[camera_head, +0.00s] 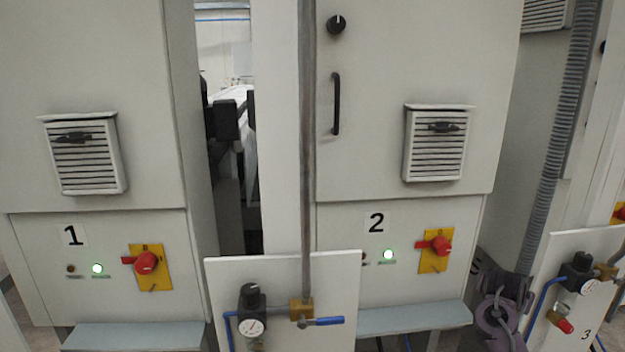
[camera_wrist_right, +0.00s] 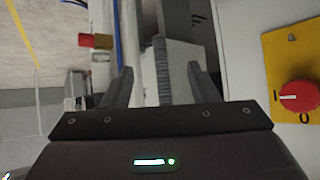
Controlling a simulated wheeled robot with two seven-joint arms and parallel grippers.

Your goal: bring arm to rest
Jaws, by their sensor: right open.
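My right arm (camera_head: 500,310) shows at the lower right in the head view, in front of the gap beside cabinet 2; its fingers cannot be made out there. In the right wrist view my right gripper (camera_wrist_right: 160,85) is open, with its two dark fingers apart and nothing held between them. A red rotary switch on a yellow plate (camera_wrist_right: 300,97) is to the right of the fingers, apart from them. My left gripper is not in view.
Cabinet 1 (camera_head: 95,235) and cabinet 2 (camera_head: 350,215) each have a lit green lamp and a red switch. A white valve panel (camera_head: 290,275) with a blue-handled valve stands in front between them. Another panel (camera_head: 600,255), marked 3, and a corrugated hose (camera_head: 560,110) are at the right.

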